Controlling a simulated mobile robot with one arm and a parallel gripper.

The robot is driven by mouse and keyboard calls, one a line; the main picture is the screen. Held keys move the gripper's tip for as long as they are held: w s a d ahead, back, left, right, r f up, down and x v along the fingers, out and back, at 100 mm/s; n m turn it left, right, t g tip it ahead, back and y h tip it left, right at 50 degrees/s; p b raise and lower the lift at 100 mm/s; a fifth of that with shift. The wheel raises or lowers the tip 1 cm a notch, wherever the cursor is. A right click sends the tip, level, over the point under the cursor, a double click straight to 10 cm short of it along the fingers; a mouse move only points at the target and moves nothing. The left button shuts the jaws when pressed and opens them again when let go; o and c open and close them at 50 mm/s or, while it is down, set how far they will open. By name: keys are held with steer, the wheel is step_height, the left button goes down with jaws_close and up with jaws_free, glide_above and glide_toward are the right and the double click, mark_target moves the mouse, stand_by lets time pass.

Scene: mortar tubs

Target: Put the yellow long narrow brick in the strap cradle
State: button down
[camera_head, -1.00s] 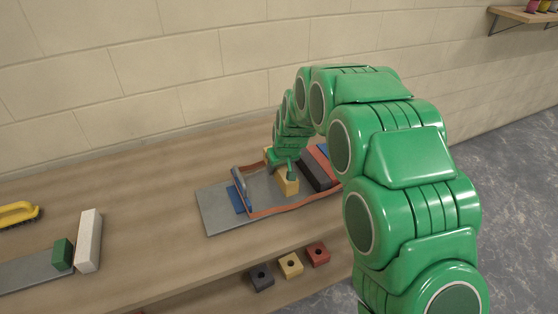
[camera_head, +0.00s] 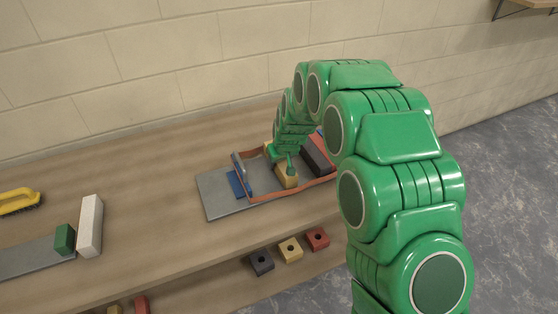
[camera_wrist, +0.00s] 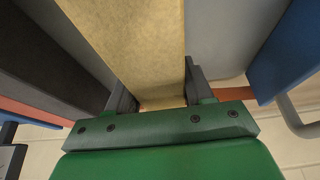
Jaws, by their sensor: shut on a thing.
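The yellow long narrow brick (camera_head: 287,180) is in my gripper (camera_head: 284,166), inside the strap cradle's loop. The cradle has a grey base plate (camera_head: 219,199), a red-brown strap (camera_head: 268,198) and a blue upright (camera_head: 242,174) at its left. A dark brick (camera_head: 319,157) lies in the loop to the right of the yellow one. In the wrist view my gripper (camera_wrist: 158,92) is shut on the yellow brick (camera_wrist: 135,40), with a finger on each side. I cannot tell whether the brick's underside touches the base.
To the left, a white block (camera_head: 89,226) and a green block (camera_head: 64,239) stand by a grey strip (camera_head: 30,258). A yellow-handled brush (camera_head: 18,201) lies farther left. Below the bench's front edge sit dark (camera_head: 261,262), yellow (camera_head: 290,249) and red (camera_head: 317,238) holed blocks.

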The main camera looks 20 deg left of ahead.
steer(key=shift+f, duration=0.45)
stand_by(0.3)
steer(key=shift+c, duration=1.8)
jaws_free()
steer(key=shift+r, duration=0.15)
